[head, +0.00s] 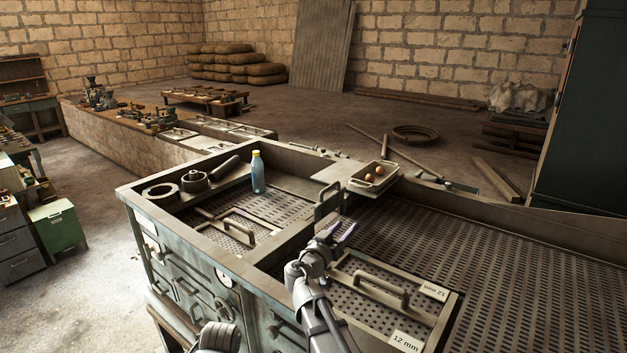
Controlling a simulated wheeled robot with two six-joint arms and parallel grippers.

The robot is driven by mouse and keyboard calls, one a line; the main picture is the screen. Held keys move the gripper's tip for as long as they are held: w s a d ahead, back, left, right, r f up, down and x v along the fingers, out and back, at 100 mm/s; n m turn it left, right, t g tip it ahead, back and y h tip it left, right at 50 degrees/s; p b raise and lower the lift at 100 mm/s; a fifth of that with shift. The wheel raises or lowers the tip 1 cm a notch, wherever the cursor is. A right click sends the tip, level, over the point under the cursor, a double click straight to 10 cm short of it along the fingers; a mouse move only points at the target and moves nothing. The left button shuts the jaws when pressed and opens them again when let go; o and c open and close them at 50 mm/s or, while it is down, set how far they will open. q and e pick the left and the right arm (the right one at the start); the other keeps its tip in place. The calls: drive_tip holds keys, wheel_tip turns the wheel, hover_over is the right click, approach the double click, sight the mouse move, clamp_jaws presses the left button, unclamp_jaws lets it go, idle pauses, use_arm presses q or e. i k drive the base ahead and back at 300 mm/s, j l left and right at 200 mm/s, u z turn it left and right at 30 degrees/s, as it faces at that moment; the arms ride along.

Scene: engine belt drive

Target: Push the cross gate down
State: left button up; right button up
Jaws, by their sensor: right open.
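What looks like the cross gate (327,199) is a small dark upright plate with an opening. It stands up at the divider between the left and right perforated beds, just beyond my right gripper. My right gripper (342,234) is open and empty, its purple-grey fingers pointing up and away, close to the gate's near side. I cannot tell whether they touch. My right arm comes up from the bottom edge. Only a rounded grey part of my left arm shows at the bottom; its gripper is out of view.
A handled sieve plate (382,289) marked 12 mm lies right of my arm. Another handled plate (238,232) lies in the left bed. The right bed (500,270) is clear.

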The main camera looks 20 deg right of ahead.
sight(324, 206)
drive_tip(key=i+j+z, duration=0.1)
drive_tip(key=i, duration=0.35)
drive_tip(key=i+j, duration=0.3)
drive_tip(key=i+z, duration=0.05)
drive_tip(key=i, duration=0.05)
